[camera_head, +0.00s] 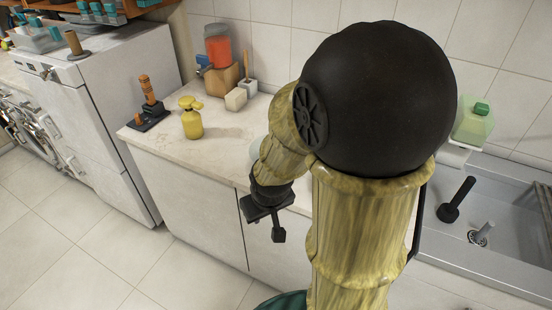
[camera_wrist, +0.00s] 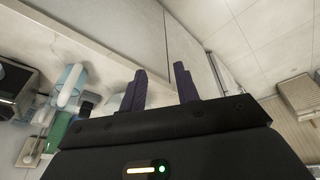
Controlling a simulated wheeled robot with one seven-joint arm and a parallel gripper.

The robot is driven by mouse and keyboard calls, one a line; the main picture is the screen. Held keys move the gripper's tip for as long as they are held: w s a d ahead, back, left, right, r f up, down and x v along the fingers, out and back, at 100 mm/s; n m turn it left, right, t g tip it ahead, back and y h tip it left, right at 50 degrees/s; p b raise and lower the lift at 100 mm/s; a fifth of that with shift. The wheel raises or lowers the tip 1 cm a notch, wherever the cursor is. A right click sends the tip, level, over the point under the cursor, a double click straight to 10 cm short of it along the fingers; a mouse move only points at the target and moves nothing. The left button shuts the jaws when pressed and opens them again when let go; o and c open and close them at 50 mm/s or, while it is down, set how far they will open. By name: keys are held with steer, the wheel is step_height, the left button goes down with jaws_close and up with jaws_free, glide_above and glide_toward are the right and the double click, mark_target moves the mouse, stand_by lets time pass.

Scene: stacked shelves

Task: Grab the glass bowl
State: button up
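I cannot clearly make out the glass bowl in either view. In the head view, a pale rounded edge (camera_head: 255,150) on the counter shows beside my arm, which hides the rest; I cannot tell whether it is the bowl. My gripper (camera_head: 270,222) hangs at the counter's front edge, pointing down. In the wrist view, my gripper (camera_wrist: 160,88) has its two dark fingers apart, with nothing between them. A pale bluish, see-through thing (camera_wrist: 70,83) stands at the left of that view, away from the fingers; what it is remains unclear.
A sink (camera_head: 480,225) lies at the right. The floor (camera_head: 110,235) in front is clear.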

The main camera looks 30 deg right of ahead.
steer(key=w+d+f+n+t+y+p, duration=0.2)
steer(key=w+d+n+t+p, duration=0.3)
steer(key=d+t, duration=0.5)
steer(key=w+d+y, duration=0.1)
steer(key=w+d, duration=0.1)
steer(key=shift+w+d+f, duration=0.15)
steer(key=shift+w+f, duration=0.25)
steer(key=p+x, duration=0.5)
steer(key=x, duration=0.7)
steer(key=shift+w+f, duration=0.1)
steer(key=shift+w, duration=0.1)
